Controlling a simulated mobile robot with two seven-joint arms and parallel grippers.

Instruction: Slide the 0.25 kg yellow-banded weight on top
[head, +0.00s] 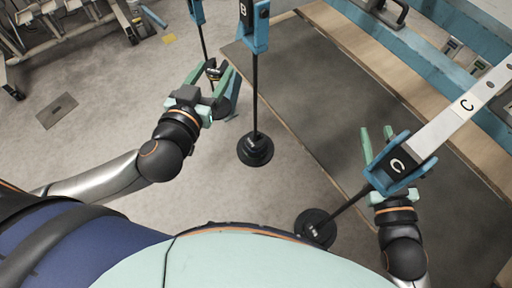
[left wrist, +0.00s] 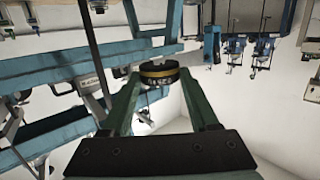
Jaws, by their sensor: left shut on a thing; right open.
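My left gripper (head: 215,73) is shut on a small dark round weight (head: 213,72). In the left wrist view this weight (left wrist: 158,76) shows a yellow band and sits between the fingertips. In the head view it is close to a thin rod hanging from a blue block (head: 196,11); I cannot tell whether it touches the rod.
A rod from block B (head: 255,28) carries a dark disc stack (head: 255,150) right of my left gripper. Block C's tilted rod ends in another dark stack (head: 315,228). A dark-topped bench (head: 330,90) lies behind. Open floor (head: 100,130) is at left.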

